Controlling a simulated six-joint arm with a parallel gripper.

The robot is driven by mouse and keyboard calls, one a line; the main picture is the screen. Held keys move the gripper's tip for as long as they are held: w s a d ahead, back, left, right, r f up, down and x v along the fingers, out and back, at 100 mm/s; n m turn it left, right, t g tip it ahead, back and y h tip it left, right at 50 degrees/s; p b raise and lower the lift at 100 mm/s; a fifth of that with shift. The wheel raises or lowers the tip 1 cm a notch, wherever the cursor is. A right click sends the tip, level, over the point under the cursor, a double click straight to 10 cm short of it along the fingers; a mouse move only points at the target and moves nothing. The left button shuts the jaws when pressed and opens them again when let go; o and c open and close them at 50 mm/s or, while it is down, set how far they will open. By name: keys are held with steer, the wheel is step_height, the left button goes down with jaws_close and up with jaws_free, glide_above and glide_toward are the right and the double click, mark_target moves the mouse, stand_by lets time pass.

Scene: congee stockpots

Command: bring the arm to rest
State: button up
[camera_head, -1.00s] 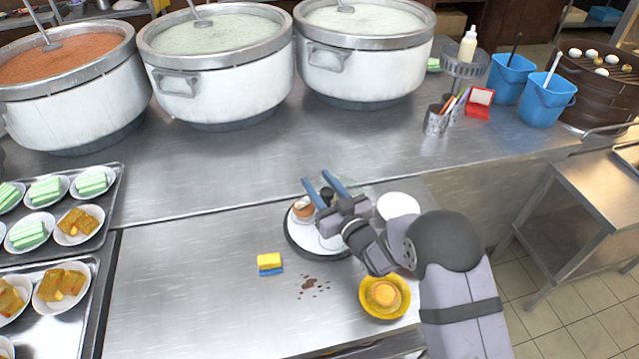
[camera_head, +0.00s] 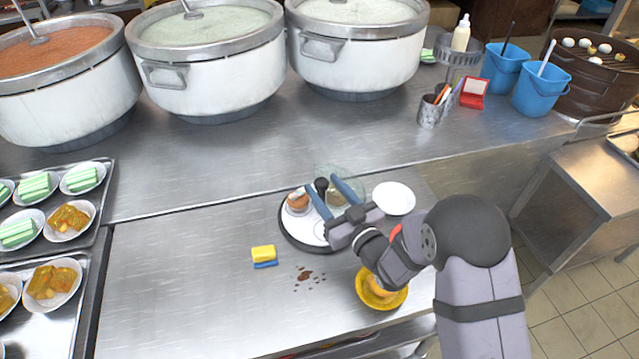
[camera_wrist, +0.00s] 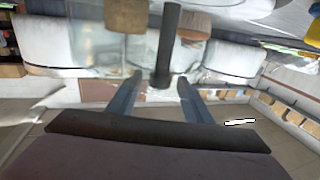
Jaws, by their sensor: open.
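A small brown-orange cup (camera_head: 298,203) stands on the tray left of the fingers. A glass-like clear item (camera_head: 352,176) is behind the fingers, partly hidden. In the wrist view the open fingers (camera_wrist: 160,90) show with a dark upright rod (camera_wrist: 168,40) beyond them; whether it is between them I cannot tell.
A white plate (camera_head: 394,198) lies right of the tray. A yellow bowl (camera_head: 392,299) sits under my arm, partly hidden. A yellow-blue sponge (camera_head: 264,254) and brown crumbs (camera_head: 306,275) lie on the steel counter (camera_head: 180,290). Stockpots (camera_head: 215,75) stand behind; dessert trays (camera_head: 92,225) are left.

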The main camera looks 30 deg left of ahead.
steer(key=shift+s+d, duration=0.35)
steer(key=shift+d, duration=0.2)
steer(key=w+d+r+t+h+p, duration=0.1)
steer(key=w+d+r+h, duration=0.3)
steer(key=w+d, duration=0.3)
steer(key=s+d+f+m+g+h+p, duration=0.1)
steer(key=d+f+m+h, duration=0.2)
steer(key=d, duration=0.7)
steer(key=d+f+m+h+p, duration=0.1)
steer(key=d+m+h, duration=0.3)
steer(key=d, duration=0.5)
steer(key=s+d+m+g+h+p, duration=0.15)
steer(key=s+d+g+h, duration=0.25)
steer(key=s+d, duration=0.7)
steer(key=s+d+m+g, duration=0.3)
steer(key=s+d+g, duration=0.2)
steer(key=s, duration=0.8)
steer(key=shift+s+d+r, duration=0.15)
steer(key=shift+s+d, duration=0.05)
